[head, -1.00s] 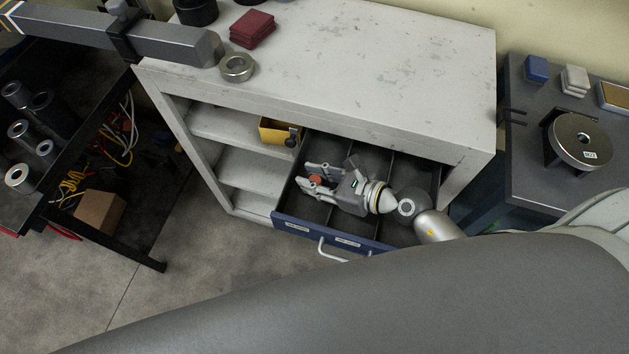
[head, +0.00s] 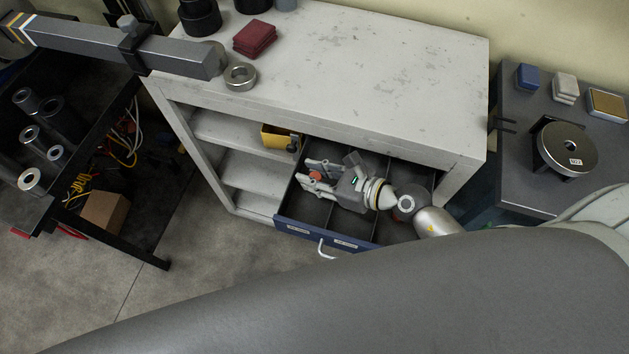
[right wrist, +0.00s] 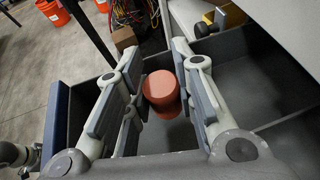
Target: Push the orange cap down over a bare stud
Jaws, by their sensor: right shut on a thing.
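The orange cap (head: 316,176) is a short round piece inside the open blue-fronted drawer (head: 300,229). In the right wrist view the cap (right wrist: 161,90) stands between the finger pads, its rounded top showing. My right gripper (head: 314,177) reaches into the drawer from the right and is shut on the cap. It also fills the right wrist view (right wrist: 160,92). The fingers partly hide the cap in the head view. I cannot pick out a bare stud in either view. My left gripper is not in view.
The drawer has dark dividers and sits under a grey cabinet top (head: 380,60). A yellow bin (head: 277,139) stands beside it. A grey bar (head: 165,56) and steel ring (head: 240,76) are at upper left. A bench with a round disc (head: 566,148) is at right.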

